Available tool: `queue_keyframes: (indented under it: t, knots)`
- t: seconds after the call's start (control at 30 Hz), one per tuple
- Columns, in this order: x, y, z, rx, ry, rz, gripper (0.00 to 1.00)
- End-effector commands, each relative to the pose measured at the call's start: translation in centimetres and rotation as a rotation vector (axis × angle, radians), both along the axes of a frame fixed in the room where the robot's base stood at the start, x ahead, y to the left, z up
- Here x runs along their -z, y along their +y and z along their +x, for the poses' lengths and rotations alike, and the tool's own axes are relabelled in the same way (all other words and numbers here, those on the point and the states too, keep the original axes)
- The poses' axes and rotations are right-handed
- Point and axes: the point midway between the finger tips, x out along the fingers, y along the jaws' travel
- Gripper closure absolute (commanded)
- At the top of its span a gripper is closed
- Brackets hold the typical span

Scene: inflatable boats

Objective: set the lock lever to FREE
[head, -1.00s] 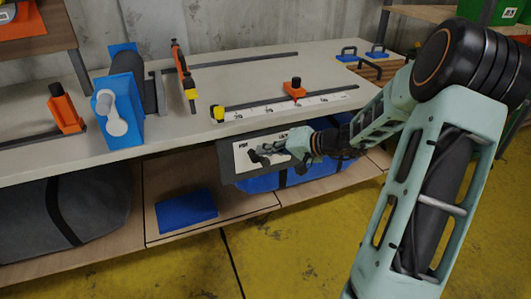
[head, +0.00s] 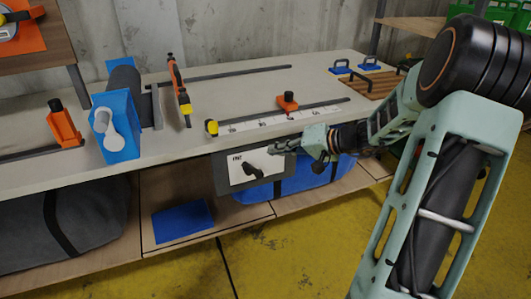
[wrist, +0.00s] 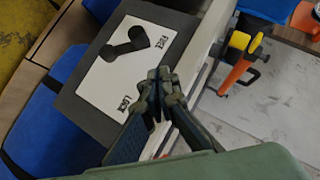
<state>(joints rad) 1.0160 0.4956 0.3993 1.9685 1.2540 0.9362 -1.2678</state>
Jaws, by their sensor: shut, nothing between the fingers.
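The lock panel (head: 222,175) hangs under the front edge of the bench. Its white plate (wrist: 91,78) carries the words FREE and LOCK in the wrist view. The black lock lever (wrist: 124,45) slants across the plate, with one end beside the word FREE and well away from LOCK; it also shows in the head view (head: 254,172). My gripper (wrist: 160,76) is shut and empty, in front of the plate's bench-side edge. A gap shows between it and the lever. In the head view, my gripper (head: 274,148) covers the LOCK side.
The bench top (head: 215,92) overhangs the panel closely. A ruler strip (head: 265,121) with an orange slider (head: 287,102) lies above it. A blue bag (head: 310,178) sits behind the panel on the lower shelf. The yellow floor in front is clear.

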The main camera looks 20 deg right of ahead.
Motion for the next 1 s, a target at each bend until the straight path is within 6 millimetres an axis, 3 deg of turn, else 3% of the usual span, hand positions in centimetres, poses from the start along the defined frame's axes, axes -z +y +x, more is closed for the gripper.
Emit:
queue_keyframes:
  t: [0.1, 0.3, 1.0]
  knots:
    - [-1.5, -1.2, -1.6, 0.005, 0.001, -0.002, 1.00]
    - [-2.6, -2.1, -3.1, 0.003, 0.001, 0.000, 1.00]
    - [-2.5, -1.7, -3.4, -0.008, 0.024, -0.016, 1.00]
